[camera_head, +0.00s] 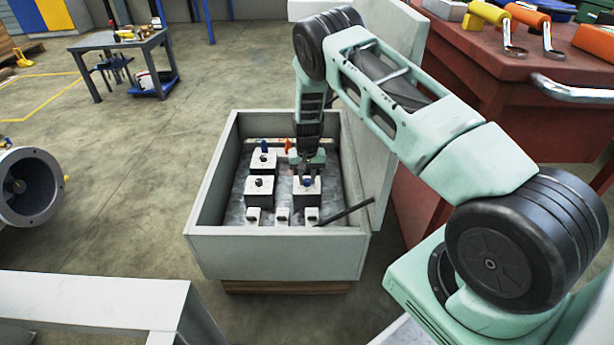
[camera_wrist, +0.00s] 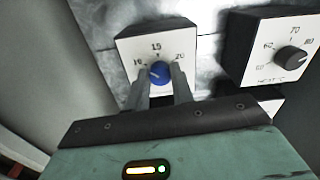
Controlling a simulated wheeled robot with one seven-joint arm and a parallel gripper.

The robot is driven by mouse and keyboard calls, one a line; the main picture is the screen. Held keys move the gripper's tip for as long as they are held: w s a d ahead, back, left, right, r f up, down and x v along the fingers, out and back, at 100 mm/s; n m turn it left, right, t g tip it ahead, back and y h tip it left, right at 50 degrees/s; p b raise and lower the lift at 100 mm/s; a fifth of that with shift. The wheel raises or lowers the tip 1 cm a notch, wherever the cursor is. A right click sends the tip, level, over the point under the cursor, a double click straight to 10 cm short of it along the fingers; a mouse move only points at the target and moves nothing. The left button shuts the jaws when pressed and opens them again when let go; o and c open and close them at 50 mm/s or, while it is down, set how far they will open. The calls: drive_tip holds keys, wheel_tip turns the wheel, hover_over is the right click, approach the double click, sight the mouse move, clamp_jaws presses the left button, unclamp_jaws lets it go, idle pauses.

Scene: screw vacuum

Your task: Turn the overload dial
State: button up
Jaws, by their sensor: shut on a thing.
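A blue dial (camera_wrist: 160,72) sits on a white-faced control block (camera_wrist: 128,50) marked 10, 15 and 20 in the wrist view. In the head view the same blue dial (camera_head: 308,181) is on the right-hand block in the open grey cabinet (camera_head: 280,240). My gripper (camera_wrist: 163,82) is shut on the blue dial, one finger on each side of it. In the head view my gripper (camera_head: 306,171) points down over this block. Any name under the scale is hidden by the fingers, and I cannot read the dial's exact setting.
A neighbouring block has a black dial (camera_wrist: 290,57) marked 60, 70 and 80. The cabinet also holds a block with a black knob (camera_head: 259,181), several small white switches and a dark bar (camera_head: 345,212). Its raised lid (camera_head: 390,130) stands close to my arm.

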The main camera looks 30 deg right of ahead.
sight(307, 180)
drive_tip(key=m+p, duration=0.1)
drive_tip(key=m, duration=0.3)
drive_tip(key=shift+r+m+p, duration=0.1)
drive_tip(key=shift+m+p, duration=0.7)
drive_tip(key=shift+m, duration=2.1)
drive_tip(key=o, duration=1)
wheel_tip(307, 180, up, 17)
drive_tip(key=p, duration=0.4)
drive_tip(key=shift+r, duration=0.15)
